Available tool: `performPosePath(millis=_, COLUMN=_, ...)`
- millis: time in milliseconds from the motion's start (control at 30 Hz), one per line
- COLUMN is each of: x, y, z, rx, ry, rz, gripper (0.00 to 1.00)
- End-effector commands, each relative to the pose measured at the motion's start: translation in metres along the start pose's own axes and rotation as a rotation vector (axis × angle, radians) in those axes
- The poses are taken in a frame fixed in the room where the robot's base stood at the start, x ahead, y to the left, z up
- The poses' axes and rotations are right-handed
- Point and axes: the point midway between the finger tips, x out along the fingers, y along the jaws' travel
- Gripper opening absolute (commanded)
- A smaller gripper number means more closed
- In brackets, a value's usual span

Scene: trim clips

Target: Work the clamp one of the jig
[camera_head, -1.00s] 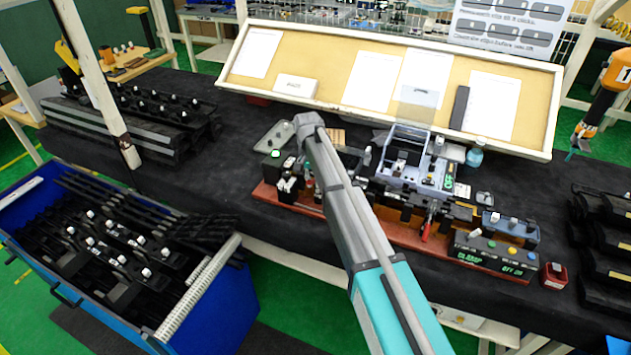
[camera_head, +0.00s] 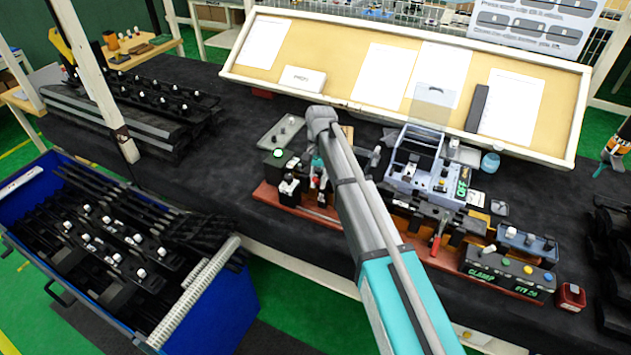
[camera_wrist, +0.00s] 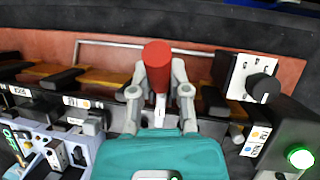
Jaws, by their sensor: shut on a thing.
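The jig (camera_head: 290,205) is a long reddish board with black fixtures on the dark bench. One clamp has a red handle (camera_wrist: 157,62), which stands up in the wrist view between the grey fingers of my gripper (camera_wrist: 158,92). The fingers are shut on this handle near the left end of the jig. In the head view my gripper (camera_head: 318,172) is small and partly behind my arm, and the handle cannot be made out there. A second red clamp handle (camera_head: 436,245) shows farther right on the jig.
A box with a green-lit button (camera_head: 278,153) stands beside my gripper at the jig's left end. A grey fixture with a clear lid (camera_head: 433,104) and a button panel (camera_head: 508,268) stand to the right. A blue bin of black trims (camera_head: 225,310) stands at front left.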

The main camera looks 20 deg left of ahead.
Motion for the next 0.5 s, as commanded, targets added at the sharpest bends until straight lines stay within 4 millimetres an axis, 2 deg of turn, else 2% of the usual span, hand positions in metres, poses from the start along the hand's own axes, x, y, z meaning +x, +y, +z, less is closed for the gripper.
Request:
performPosePath(millis=267, x=0.000, y=-0.004, z=-0.001, rx=0.001, ry=0.011, rz=0.010, gripper=0.00)
performPosePath(millis=300, x=0.000, y=-0.005, z=0.000, rx=0.000, ry=0.011, rz=0.010, gripper=0.28)
performPosePath(millis=467, x=0.001, y=-0.008, z=0.002, rx=-0.005, ry=0.010, rz=0.012, gripper=0.58)
performPosePath(millis=500, x=0.001, y=-0.009, z=0.003, rx=-0.006, ry=0.009, rz=0.012, gripper=0.58)
